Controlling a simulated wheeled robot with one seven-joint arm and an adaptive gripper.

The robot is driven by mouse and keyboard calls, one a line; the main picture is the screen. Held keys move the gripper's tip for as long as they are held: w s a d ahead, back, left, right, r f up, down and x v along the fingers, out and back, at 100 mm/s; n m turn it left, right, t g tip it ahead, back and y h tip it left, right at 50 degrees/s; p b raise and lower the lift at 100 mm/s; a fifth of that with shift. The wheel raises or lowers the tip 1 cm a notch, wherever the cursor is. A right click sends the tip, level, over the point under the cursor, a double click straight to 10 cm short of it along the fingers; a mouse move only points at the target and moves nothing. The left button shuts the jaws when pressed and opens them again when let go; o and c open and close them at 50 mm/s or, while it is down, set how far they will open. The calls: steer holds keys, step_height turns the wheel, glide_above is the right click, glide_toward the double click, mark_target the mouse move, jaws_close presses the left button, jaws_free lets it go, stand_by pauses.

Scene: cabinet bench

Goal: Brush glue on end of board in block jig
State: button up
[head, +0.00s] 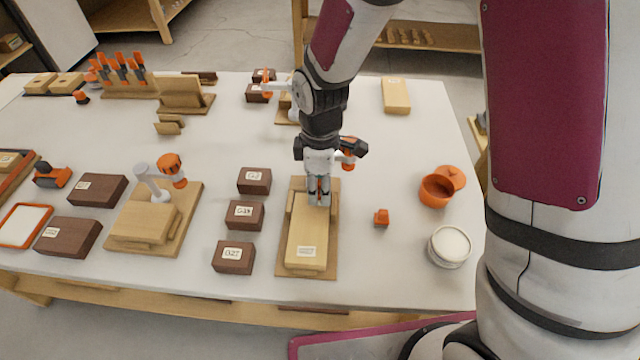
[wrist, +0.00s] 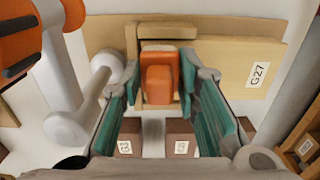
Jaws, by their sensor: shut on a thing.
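The block jig (head: 283,262) is a wooden base at the front middle of the bench. A pale board (head: 306,225) with a label lies in it; the board (wrist: 225,65) also shows in the wrist view, its label reading G27. My gripper (head: 319,200) points down over the jig's far end, by the board's far end. In the wrist view my gripper (wrist: 160,105) is shut on an orange piece (wrist: 158,75), which looks like the brush handle. Its bristles, and whether they touch the board, are hidden. An open orange pot (head: 437,190) stands to the right.
Dark labelled blocks (head: 244,215) stand in a column close left of the jig. A small orange piece (head: 381,217) and a round white-topped tub (head: 450,247) are to the right. A grey clamp with an orange knob (wrist: 30,35) is near my gripper in the wrist view.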

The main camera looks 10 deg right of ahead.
steer(key=shift+f, duration=0.25)
steer(key=shift+a, duration=0.2)
steer(key=shift+w+a, duration=0.2)
steer(key=shift+a, duration=0.5)
steer(key=shift+a, duration=0.15)
steer(key=shift+w+a+b, duration=0.1)
steer(key=shift+a+b, duration=0.2)
steer(key=shift+a, duration=0.35)
steer(key=shift+d, duration=0.1)
steer(key=shift+s+d+p, duration=0.2)
steer(key=shift+d, duration=0.65)
steer(key=shift+s+d+p, duration=0.15)
steer(key=shift+d+p, duration=0.05)
steer(key=shift+d, duration=0.6)
steer(key=shift+a, duration=0.1)
